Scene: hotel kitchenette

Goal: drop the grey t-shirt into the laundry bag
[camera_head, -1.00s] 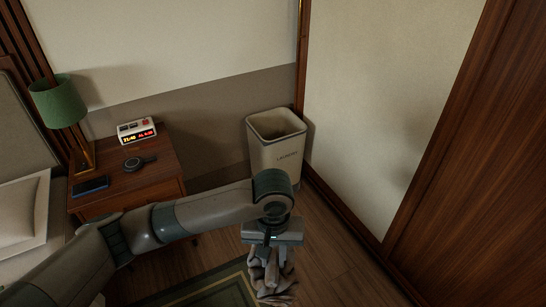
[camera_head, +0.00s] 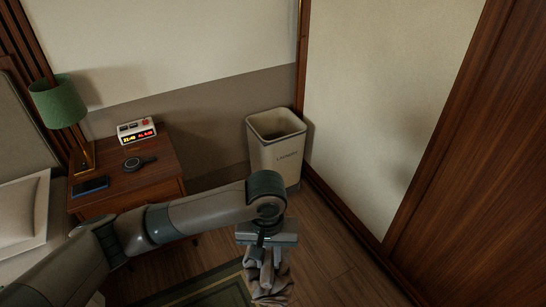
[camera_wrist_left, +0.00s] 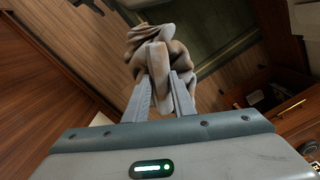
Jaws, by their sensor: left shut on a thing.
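My left gripper (camera_head: 266,258) points down in front of the laundry bag and is shut on the grey t-shirt (camera_head: 270,284). The t-shirt hangs crumpled below the fingers, above the floor. In the left wrist view the bunched t-shirt (camera_wrist_left: 155,50) is pinched between the two fingertips (camera_wrist_left: 164,88). My right gripper is not in view.
A wooden nightstand (camera_head: 150,173) at left bears a green lamp (camera_head: 59,102), a clock (camera_head: 137,130), a phone (camera_head: 90,187) and a round dark object (camera_head: 133,163). A green rug (camera_head: 205,293) lies below. Wooden floor at right is clear (camera_head: 340,270).

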